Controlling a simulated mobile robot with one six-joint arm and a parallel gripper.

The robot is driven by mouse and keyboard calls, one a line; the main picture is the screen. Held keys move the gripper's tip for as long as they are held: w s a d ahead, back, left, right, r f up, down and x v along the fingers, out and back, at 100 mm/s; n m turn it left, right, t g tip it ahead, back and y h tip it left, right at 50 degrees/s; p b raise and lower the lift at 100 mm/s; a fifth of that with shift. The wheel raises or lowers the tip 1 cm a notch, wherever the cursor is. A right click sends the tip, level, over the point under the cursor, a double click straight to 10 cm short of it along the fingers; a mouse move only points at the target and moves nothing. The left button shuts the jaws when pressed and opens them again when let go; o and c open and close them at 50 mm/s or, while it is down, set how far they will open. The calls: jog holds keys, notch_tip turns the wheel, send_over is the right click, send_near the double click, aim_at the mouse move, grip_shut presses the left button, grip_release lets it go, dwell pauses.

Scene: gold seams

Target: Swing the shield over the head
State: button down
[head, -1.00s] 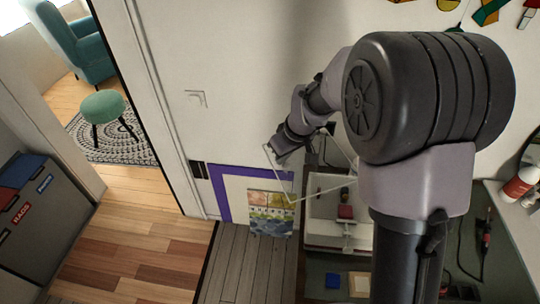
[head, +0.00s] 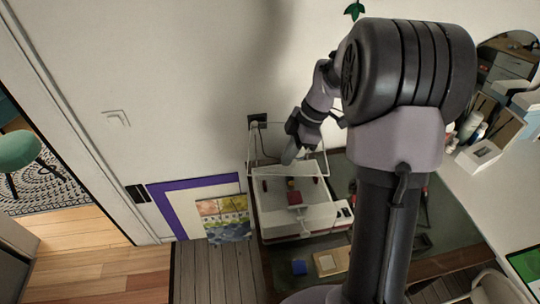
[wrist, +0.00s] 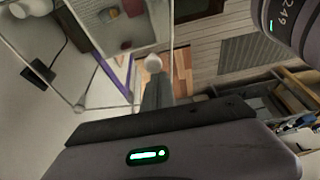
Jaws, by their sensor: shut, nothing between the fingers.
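The shield (head: 268,148) is a clear panel with thin pale edges. It stands raised above the back part of a white machine (head: 270,229). In the wrist view the shield (wrist: 115,75) is a large see-through sheet close to my fingers. The head seems to be the small red block (head: 294,198) in the middle of the machine, below the shield. My gripper (head: 290,158) is shut and empty, at the shield in the head view. I cannot tell whether it touches the panel. The wrist view shows the closed fingers (wrist: 153,82) beside the panel's edge.
A purple-bordered picture (head: 185,212) leans on the wall left of the machine. A wall outlet (head: 257,121) with a cable is behind it. A blue block (head: 299,267) and a tan pad (head: 330,262) lie in front. A white counter (head: 480,195) with bottles is at right.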

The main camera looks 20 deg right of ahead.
aim_at(299, 162)
jog(key=d+p, duration=0.1)
jog(key=d, duration=0.2)
jog(key=shift+w+r, duration=0.1)
jog(key=shift+w, duration=0.05)
jog(key=shift+w+d, duration=0.25)
jog(key=shift+d, duration=0.3)
